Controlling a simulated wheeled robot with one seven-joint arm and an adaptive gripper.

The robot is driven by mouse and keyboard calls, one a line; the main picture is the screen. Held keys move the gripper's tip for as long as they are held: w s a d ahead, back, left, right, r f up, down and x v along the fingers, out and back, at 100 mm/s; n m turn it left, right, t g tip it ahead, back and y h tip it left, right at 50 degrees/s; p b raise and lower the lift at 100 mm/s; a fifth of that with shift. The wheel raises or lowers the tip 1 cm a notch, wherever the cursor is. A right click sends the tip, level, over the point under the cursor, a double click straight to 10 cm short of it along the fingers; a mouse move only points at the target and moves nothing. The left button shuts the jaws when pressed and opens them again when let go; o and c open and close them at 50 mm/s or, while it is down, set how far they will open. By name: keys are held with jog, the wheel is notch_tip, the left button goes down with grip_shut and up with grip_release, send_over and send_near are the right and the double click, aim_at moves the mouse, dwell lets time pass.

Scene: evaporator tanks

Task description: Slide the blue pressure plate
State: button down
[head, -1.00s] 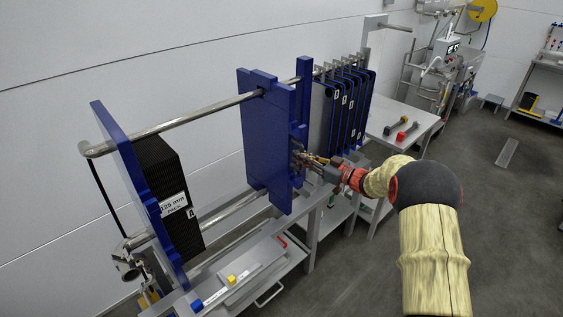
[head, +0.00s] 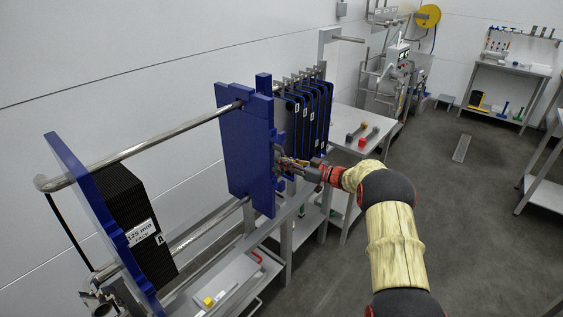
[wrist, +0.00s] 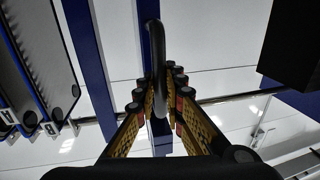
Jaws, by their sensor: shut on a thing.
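The blue pressure plate (head: 242,150) hangs upright on the upper steel rail (head: 155,145) in the head view, between a black pack and the row of dark plates. My gripper (head: 285,163) is at the plate's right side. In the wrist view its fingers (wrist: 159,92) are closed around a dark grey bar-like handle (wrist: 156,45) in front of blue metal. In the head view the handle is too small to make out clearly.
The black pack labelled "125 mm" (head: 128,205) stands against the blue end plate (head: 95,205) at the left. Several dark, blue-edged plates (head: 303,118) hang behind a blue post (head: 264,84). A bench (head: 345,120) holds tools at the back. Open floor lies to the right.

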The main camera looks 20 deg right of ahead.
jog(key=c, duration=2.1)
grip_release()
jog(key=shift+w+d, duration=0.2)
jog(key=shift+d, duration=0.15)
jog(key=shift+o, duration=1)
jog(key=shift+a, duration=0.1)
jog(key=shift+s, duration=0.15)
jog(key=v, duration=1.1)
jog(key=shift+s+d, duration=0.25)
jog(key=shift+d, duration=0.05)
